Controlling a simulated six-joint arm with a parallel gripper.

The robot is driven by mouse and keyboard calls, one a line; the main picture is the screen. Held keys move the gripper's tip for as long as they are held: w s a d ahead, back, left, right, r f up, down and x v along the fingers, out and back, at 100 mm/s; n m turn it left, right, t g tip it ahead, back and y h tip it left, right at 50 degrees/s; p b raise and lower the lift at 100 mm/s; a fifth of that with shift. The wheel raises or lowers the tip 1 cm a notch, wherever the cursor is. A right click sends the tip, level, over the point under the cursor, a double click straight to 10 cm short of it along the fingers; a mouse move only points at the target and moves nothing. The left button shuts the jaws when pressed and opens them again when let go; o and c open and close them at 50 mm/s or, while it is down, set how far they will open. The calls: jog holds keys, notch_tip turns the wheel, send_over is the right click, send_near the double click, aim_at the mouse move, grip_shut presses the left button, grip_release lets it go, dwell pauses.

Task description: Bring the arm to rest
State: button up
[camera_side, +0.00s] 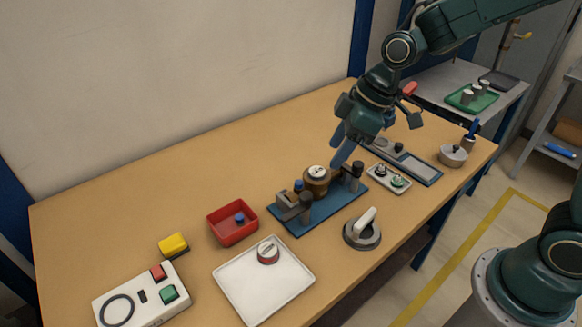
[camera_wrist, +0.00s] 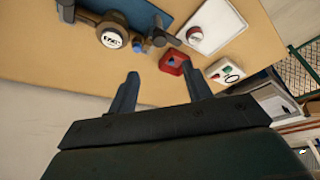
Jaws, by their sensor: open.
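My gripper (camera_side: 343,147) is above the table, just behind the blue test fixture (camera_side: 322,213) in the side view. It also shows in the wrist view (camera_wrist: 161,73), its two fingers spread apart with nothing between them. A brown round meter (camera_side: 317,184) with a pale dial sits in the fixture, a little below and left of my fingers. The meter shows at the upper left of the wrist view (camera_wrist: 108,37). In the side view I cannot tell the exact gap between fingertips and meter.
A red bin (camera_side: 222,232) holds a blue piece. A white tray (camera_side: 248,292) bears a round meter (camera_side: 268,250). A grey-white handled disc (camera_side: 362,231), a small tray of parts (camera_side: 389,186) and a button box (camera_side: 142,297) stand around. The table's back left is clear.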

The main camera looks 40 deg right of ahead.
jog(key=s+d+r+m+t+h, duration=0.1)
jog(key=s+d+r+m, duration=0.3)
jog(key=s, duration=0.6)
jog(key=s+d+r+m+t+h, duration=0.1)
jog(key=s+d+r+m, duration=0.4)
jog(key=s, duration=0.5)
jog(key=shift+d+r+t+h, duration=0.2)
jog(key=shift+r+t+h, duration=0.1)
jog(key=shift+r+h, duration=0.25)
jog(key=shift+w, duration=0.15)
